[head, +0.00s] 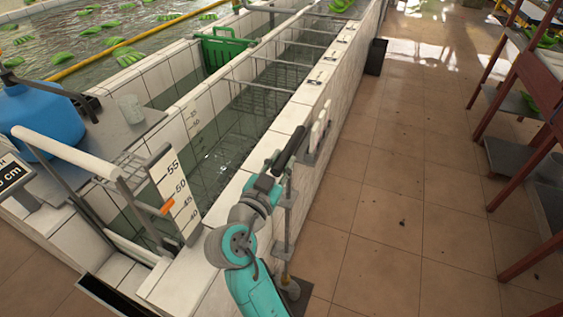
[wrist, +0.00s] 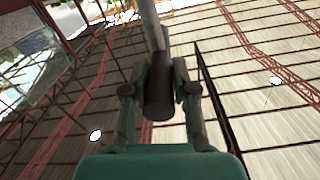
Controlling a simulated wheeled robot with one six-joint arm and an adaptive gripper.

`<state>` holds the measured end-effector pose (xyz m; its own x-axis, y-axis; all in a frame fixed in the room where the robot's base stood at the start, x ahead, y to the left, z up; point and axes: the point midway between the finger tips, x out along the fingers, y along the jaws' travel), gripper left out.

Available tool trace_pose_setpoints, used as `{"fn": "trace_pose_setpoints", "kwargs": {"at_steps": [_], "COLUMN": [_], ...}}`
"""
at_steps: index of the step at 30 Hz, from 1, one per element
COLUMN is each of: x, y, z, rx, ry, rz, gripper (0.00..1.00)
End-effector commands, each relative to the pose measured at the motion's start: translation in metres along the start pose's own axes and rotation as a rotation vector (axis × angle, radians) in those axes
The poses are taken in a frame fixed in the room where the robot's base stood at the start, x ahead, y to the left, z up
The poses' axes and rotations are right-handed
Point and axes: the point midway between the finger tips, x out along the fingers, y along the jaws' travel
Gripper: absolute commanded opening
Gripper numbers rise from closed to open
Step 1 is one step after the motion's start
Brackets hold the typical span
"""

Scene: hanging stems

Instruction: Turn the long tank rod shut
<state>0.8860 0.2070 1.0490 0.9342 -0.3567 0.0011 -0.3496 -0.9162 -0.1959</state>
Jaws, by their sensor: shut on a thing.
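In the wrist view, my gripper (wrist: 160,82) is shut on the dark, thick end of the long tank rod (wrist: 149,26). One finger presses on each side of this end. A thinner grey shaft runs from it toward the top of the picture. In the head view, my gripper (head: 273,179) is at the outer side of the white tiled tank wall, around the wall's top height. A dark bar (head: 291,150) slants up and right from it along the wall. My wrist and fingers partly hide this spot, and the rod's far end is not clear.
The tiled tank (head: 222,140) holds water under several cross bars. A level board (head: 177,192) with an orange marker stands at its near end. A grey post (head: 290,222) stands close beside my arm. The tiled floor (head: 385,215) to the right is clear up to red-framed shelves (head: 520,120).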

Motion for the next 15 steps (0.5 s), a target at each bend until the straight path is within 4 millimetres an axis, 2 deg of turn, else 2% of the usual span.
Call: {"fn": "trace_pose_setpoints", "kwargs": {"at_steps": [2, 3, 6, 15], "x": [0.0, 0.0, 0.0, -0.0007], "y": [-0.0012, -0.0012, -0.0009, -0.0005], "z": [0.0028, 0.0028, 0.0022, 0.0011], "rx": [-0.002, -0.002, -0.002, -0.001], "ry": [-0.006, -0.006, -0.004, -0.002], "rz": [-0.004, -0.004, -0.003, -0.002], "gripper": [0.0, 0.32, 0.52, 0.52]}}
